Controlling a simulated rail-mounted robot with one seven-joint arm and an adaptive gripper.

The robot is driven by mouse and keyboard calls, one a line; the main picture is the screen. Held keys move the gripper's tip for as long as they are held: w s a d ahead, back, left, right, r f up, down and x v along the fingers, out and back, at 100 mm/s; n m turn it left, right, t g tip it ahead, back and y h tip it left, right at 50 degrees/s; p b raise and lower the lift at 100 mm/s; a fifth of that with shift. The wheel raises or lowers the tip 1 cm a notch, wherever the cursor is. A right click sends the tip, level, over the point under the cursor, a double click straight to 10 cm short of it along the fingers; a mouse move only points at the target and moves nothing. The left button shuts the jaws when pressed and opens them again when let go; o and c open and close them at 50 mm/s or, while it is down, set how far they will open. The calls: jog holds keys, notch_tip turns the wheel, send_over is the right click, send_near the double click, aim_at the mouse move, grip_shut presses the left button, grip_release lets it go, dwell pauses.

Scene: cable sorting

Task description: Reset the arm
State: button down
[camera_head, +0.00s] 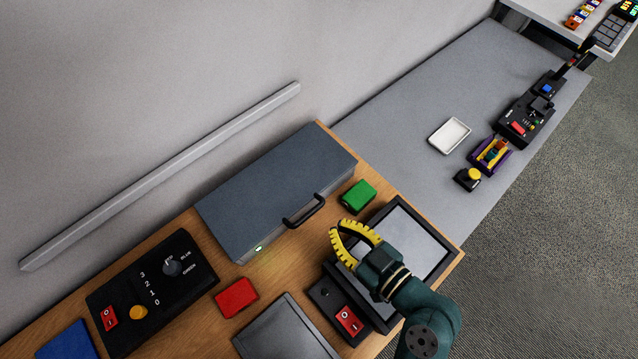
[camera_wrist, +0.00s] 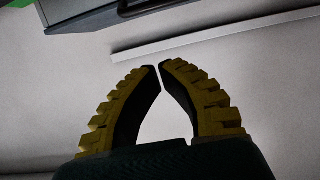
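My gripper (camera_head: 335,229) has curved yellow ribbed fingers on a dark green arm and is at the lower right of the head view. It appears above the wooden table, near the grey box's handle and the framed panel. In the wrist view, the fingertips (camera_wrist: 159,66) meet or almost meet, with an empty space between the curved fingers behind them. The gripper is shut and holds nothing. The wrist view looks towards the pale wall.
A grey box (camera_head: 270,190) with a black handle (camera_head: 304,212) stands on the wooden table. A green block (camera_head: 358,197), red block (camera_head: 236,297), black control panel (camera_head: 150,290) and framed panel (camera_head: 430,245) surround it. A white tray (camera_head: 450,135) lies on the grey table beyond.

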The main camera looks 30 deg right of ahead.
jog(key=w+a+r+n+t+y, duration=0.1)
jog(key=w+a+r+n, duration=0.1)
jog(key=w+a+r, duration=0.45)
jog(key=w+a+r+n+t+y, duration=0.1)
jog(key=w+a+r+n, duration=0.15)
jog(key=r, duration=0.75)
jog(key=w+a+r+n+y, duration=0.25)
jog(key=w+a+r, duration=0.2)
jog(key=r, duration=0.35)
jog(key=s+d+r+m+t+h+p, duration=0.1)
jog(key=s+d+r+m+t+h, duration=0.3)
jog(key=r, duration=0.4)
jog(key=s+d+r+m+t+h+p, duration=0.1)
jog(key=s+d+r+m+h, duration=0.1)
jog(key=r+m+h, duration=0.5)
notch_tip(320, 180, up, 25)
jog(key=n+y+p, duration=0.1)
jog(key=y+p, duration=0.1)
jog(key=p, duration=2.3)
jog(key=shift+d+y, duration=0.2)
jog(key=shift+y, duration=0.15)
